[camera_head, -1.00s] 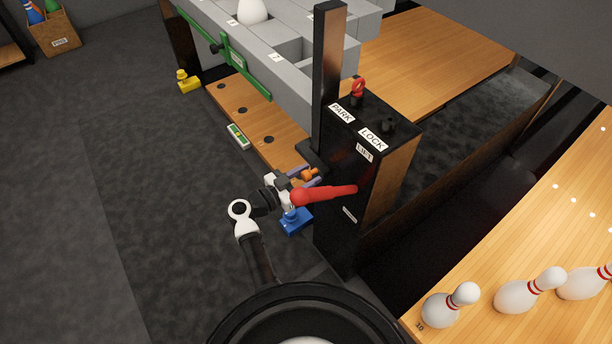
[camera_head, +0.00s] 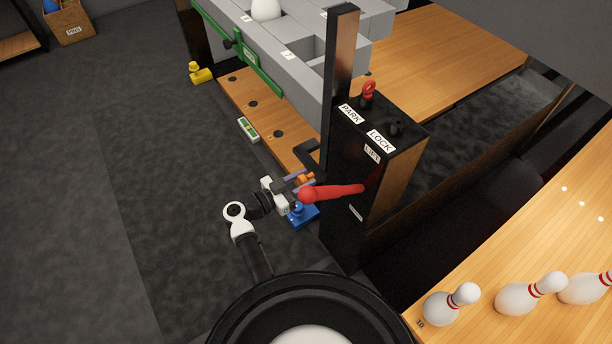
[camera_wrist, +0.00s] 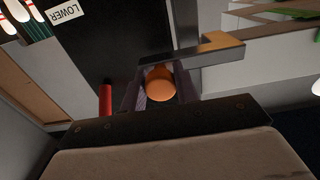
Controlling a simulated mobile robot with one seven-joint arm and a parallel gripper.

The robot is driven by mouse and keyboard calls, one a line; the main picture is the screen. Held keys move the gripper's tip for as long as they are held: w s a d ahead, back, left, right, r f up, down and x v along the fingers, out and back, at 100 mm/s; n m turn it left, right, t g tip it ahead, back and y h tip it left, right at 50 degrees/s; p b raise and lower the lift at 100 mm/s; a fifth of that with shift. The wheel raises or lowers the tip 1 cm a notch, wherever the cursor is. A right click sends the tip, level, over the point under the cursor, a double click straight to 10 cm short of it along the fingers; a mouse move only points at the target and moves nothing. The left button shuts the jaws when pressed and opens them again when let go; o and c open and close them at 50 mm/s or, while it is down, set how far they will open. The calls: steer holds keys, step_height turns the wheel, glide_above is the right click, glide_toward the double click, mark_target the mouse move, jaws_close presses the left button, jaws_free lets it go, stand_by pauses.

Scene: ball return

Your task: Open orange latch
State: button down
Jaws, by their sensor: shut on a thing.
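The orange latch knob (camera_head: 306,179) is beside the lower left side of the black post box, above the blue block. A dark hooked bar (camera_head: 307,152) shows just behind it, next to the post. My gripper (camera_head: 299,181) is shut on the orange knob, with a finger on either side. In the wrist view the round orange knob (camera_wrist: 160,84) sits between my fingers (camera_wrist: 160,92), and the grey angled bar (camera_wrist: 195,55) lies just beyond it. How the knob joins the bar is partly hidden.
A red lever (camera_head: 335,192) sticks out from the box (camera_head: 345,215) close to my gripper. A blue block (camera_head: 303,215) lies below. A green bar (camera_head: 240,55) runs along the grey rack. Pins (camera_head: 440,306) stand at the lower right. The left carpet is clear.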

steer(key=c, duration=1.1)
jaws_free()
steer(key=shift+o, duration=0.2)
steer(key=shift+a, duration=0.1)
steer(key=b+v, duration=0.1)
steer(key=v, duration=1.2)
steer(key=shift+s+a, duration=0.25)
